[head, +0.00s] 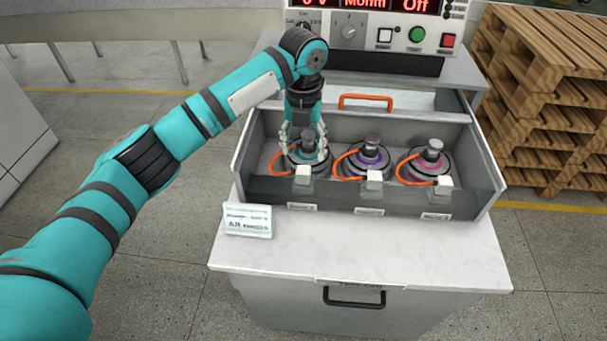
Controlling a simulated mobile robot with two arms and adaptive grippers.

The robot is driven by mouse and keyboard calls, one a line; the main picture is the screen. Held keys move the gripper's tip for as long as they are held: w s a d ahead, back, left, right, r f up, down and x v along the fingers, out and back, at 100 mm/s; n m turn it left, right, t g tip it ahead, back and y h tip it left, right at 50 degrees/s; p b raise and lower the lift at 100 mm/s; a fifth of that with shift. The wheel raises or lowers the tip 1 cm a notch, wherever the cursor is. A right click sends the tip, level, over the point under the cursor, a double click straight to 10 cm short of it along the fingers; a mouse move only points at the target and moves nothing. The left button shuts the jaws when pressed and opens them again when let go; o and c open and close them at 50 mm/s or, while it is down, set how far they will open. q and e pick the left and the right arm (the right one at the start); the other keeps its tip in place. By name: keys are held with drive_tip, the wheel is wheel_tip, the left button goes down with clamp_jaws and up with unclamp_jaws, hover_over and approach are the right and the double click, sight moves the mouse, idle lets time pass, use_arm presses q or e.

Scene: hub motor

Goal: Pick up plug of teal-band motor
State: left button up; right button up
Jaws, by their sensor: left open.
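The teal-band motor (295,165) stands at the left in the open grey drawer, partly hidden by my left gripper. Its white plug (303,173) is at the front of the motor, on the end of an orange cable (277,160). My left gripper (305,150) points down over this motor, with its open fingers on either side of the motor's upper part. The plug shows just in front of and below the fingers, and the gripper does not hold it. My right gripper is out of view.
A purple-band motor (370,160) and a pink-band motor (428,163) stand to the right, each with an orange cable and white plug. Drawer walls (237,165) surround them. A tester (400,37) stands behind. A label card (248,221) is in front. Wooden pallets (545,80) stand right.

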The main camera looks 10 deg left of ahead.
sight(303, 170)
use_arm(q)
wheel_tip(303, 170, down, 3)
drive_tip(key=shift+r, duration=0.15)
drive_tip(key=shift+s+f, duration=0.1)
drive_tip(key=shift+f, duration=0.15)
drive_tip(key=f, duration=0.2)
drive_tip(key=f+p, duration=0.1)
drive_tip(key=shift+s+f, duration=0.3)
drive_tip(key=shift+f, duration=0.5)
clamp_jaws()
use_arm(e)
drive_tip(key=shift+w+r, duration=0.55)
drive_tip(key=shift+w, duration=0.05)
